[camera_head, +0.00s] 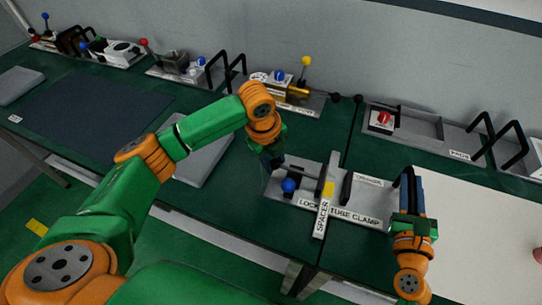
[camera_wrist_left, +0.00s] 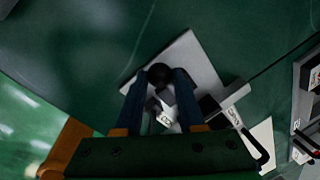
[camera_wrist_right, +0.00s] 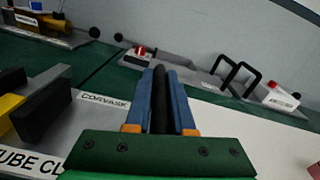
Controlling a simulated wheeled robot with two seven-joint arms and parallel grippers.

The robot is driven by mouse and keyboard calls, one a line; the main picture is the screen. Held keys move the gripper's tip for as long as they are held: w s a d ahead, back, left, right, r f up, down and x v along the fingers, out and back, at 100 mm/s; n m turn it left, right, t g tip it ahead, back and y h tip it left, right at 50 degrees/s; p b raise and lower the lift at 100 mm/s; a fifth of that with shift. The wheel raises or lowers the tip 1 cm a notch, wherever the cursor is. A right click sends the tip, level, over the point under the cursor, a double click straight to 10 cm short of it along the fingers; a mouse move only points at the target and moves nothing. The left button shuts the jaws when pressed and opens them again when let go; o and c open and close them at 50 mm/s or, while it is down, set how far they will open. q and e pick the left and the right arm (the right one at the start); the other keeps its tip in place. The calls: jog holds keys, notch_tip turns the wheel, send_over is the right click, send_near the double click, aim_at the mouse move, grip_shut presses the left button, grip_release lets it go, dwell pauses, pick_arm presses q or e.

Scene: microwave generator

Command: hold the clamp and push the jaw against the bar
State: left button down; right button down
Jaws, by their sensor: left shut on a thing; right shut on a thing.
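The tube clamp (camera_head: 365,218) is a grey plate lettered "LOCK" and "TUBE CLAMP" on the green bench. A grey bar labelled "SPACER" (camera_head: 321,220), with a yellow patch, lies across it. A black jaw (camera_head: 347,188) stands upright just right of the bar; I cannot tell whether they touch. A blue ball (camera_head: 289,185) sits at the plate's left part. My left gripper (camera_head: 271,160) is shut on a black knob (camera_wrist_left: 160,76) at the clamp's left end. My right gripper (camera_head: 408,180) is shut on a black handle (camera_wrist_right: 160,88) at the right end.
Other fixtures line the wall behind, including one with a yellow knob (camera_head: 306,61) and one with a red knob (camera_head: 383,118). A grey plate (camera_head: 205,150) lies left of the clamp. A pale board (camera_head: 480,220) lies to the right. A dark mat (camera_head: 90,110) covers the left bench.

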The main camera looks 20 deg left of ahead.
pick_arm(q)
jog(key=d, duration=0.3)
jog(key=shift+w, duration=0.1)
pick_arm(e)
jog(key=shift+f, duration=0.1)
pick_arm(q)
jog(key=c, duration=0.5)
grip_release()
pick_arm(e)
jog(key=c, duration=0.8)
grip_release()
jog(key=shift+c, duration=0.2)
pick_arm(q)
notch_tip(320, 180, up, 12)
jog(key=s+a, duration=0.1)
jog(key=s, duration=0.1)
jog(key=shift+a, duration=0.15)
pick_arm(e)
jog(key=shift+o, duration=0.7)
jog(key=shift+w, duration=0.2)
pick_arm(q)
jog(key=shift+f, duration=0.1)
pick_arm(e)
jog(key=shift+s, duration=0.1)
